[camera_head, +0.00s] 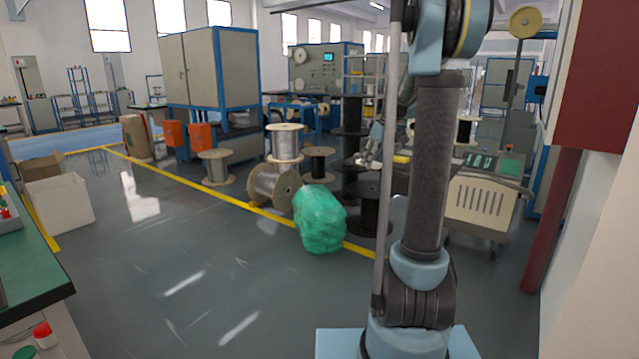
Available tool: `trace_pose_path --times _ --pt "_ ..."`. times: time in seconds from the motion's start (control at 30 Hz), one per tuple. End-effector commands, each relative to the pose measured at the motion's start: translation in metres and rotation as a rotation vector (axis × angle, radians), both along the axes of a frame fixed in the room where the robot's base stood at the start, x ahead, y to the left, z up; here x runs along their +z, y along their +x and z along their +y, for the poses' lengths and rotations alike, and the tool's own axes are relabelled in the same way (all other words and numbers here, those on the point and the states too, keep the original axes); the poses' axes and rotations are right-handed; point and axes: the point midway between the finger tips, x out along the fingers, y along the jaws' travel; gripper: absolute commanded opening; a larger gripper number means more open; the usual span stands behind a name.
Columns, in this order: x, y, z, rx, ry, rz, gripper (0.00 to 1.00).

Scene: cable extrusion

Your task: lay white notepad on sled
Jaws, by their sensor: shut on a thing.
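My gripper (366,160) is small in the picture, left of my arm's upright link and in front of the dark spools. It points down and is shut on a small pale thing, too small here to tell if it is the white notepad. No white notepad can be made out anywhere else. I cannot make out a sled in this view; my own arm hides part of the scene.
A green bag (320,218) lies on the floor beside wire spools (268,185). A beige cart (482,205) stands at right, near a dark red post (550,220). A green-topped bench (32,262) is at left, with an open box (62,205) behind. The middle floor is clear.

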Motion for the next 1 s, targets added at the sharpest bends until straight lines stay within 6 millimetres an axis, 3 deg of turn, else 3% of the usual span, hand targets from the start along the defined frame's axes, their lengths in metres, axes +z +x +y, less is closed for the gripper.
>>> trace_pose_path --times 0.4,1.0 --pt "-0.122 -0.009 0.006 -0.253 -0.001 -0.001 0.14" --pt "-0.276 -0.019 0.009 -0.587 -0.001 0.000 0.14"
